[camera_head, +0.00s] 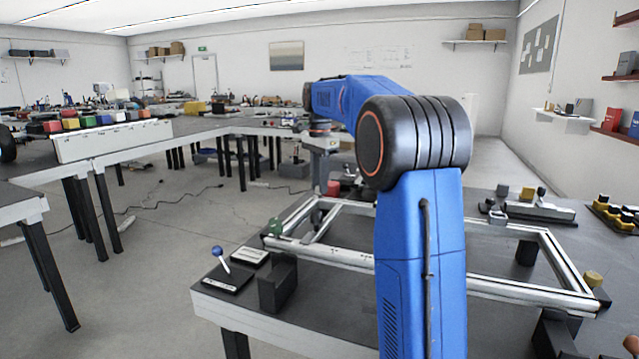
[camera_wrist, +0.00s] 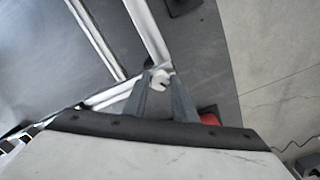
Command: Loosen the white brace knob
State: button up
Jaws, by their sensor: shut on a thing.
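The white brace knob (camera_wrist: 160,77) shows in the wrist view at a corner of the metal chassis frame, where a diagonal bar meets a side rail. My gripper (camera_wrist: 161,84) is shut on the knob, with one grey finger on each side of it. The chassis frame (camera_head: 340,253) lies on the dark work table in the head view. Its rails also show in the wrist view (camera_wrist: 147,32). In the head view my blue arm reaches over the frame to its far left corner, and I cannot make out the knob there.
A red object (camera_wrist: 209,117) lies close beside the right finger in the wrist view. A blue-topped lever (camera_head: 218,254) and a dark block (camera_head: 278,286) stand at the table's front left. A green piece (camera_head: 273,228) sits at the frame's left corner.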

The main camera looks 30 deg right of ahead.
jog(key=shift+n, duration=0.3)
jog(key=n, duration=1.3)
jog(key=shift+n, duration=0.4)
jog(key=n, duration=0.6)
jog(key=shift+d, duration=0.1)
jog(key=n, duration=0.5)
jog(key=shift+n, duration=0.3)
jog(key=o, duration=1)
